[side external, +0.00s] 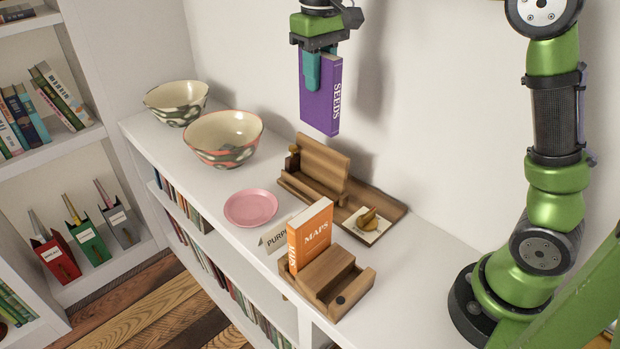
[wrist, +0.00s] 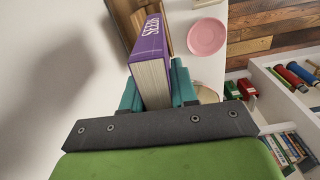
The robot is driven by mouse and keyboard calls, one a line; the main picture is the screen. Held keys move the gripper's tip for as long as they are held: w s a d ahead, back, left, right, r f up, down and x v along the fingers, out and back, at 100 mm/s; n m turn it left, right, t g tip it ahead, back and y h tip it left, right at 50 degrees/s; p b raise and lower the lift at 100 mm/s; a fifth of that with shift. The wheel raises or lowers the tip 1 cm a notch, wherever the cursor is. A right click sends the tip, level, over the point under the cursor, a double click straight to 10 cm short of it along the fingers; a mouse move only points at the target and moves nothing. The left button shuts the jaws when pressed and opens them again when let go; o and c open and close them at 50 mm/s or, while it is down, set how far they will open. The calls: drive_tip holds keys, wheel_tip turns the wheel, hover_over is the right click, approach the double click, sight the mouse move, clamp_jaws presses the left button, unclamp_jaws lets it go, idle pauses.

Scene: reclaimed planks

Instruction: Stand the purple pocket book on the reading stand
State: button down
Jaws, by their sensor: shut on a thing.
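The purple pocket book (side external: 321,100), with SEEDS on its spine, hangs upright from my gripper (side external: 312,68) in the side view. My gripper is shut on its upper end, and the book is in the air above the shelf top. In the wrist view the purple book (wrist: 150,55) sits between the teal fingers (wrist: 158,88), its page edges facing the camera. The wooden reading stand (side external: 322,163), with a tilted back and a front ledge, is below the book on the shelf top. It is partly visible behind the book in the wrist view (wrist: 126,18).
An orange MAPS book (side external: 310,236) stands in a wooden holder (side external: 350,290) at the front, beside a PURPLE-lettered card (side external: 277,236). A pink plate (side external: 250,207) and two bowls (side external: 224,138) are left of the stand.

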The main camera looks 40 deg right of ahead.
drive_tip(key=s+a+f+n, duration=0.1)
drive_tip(key=s+a+n, duration=0.25)
drive_tip(key=a, duration=0.55)
drive_tip(key=s+a+f+n, duration=0.25)
drive_tip(key=a+n, duration=0.25)
drive_tip(key=a, duration=0.4)
drive_tip(key=w+d+f+m, duration=0.4)
drive_tip(key=d, duration=0.6)
drive_tip(key=w+d+f+m, duration=0.3)
drive_tip(key=w+d+m, duration=0.15)
drive_tip(key=d, duration=0.55)
wheel_tip(320, 180, down, 6)
drive_tip(key=shift+a+f+n, duration=0.15)
drive_tip(key=shift+f+n, duration=0.05)
drive_tip(key=shift+n, duration=0.2)
drive_tip(key=shift+f, duration=0.5)
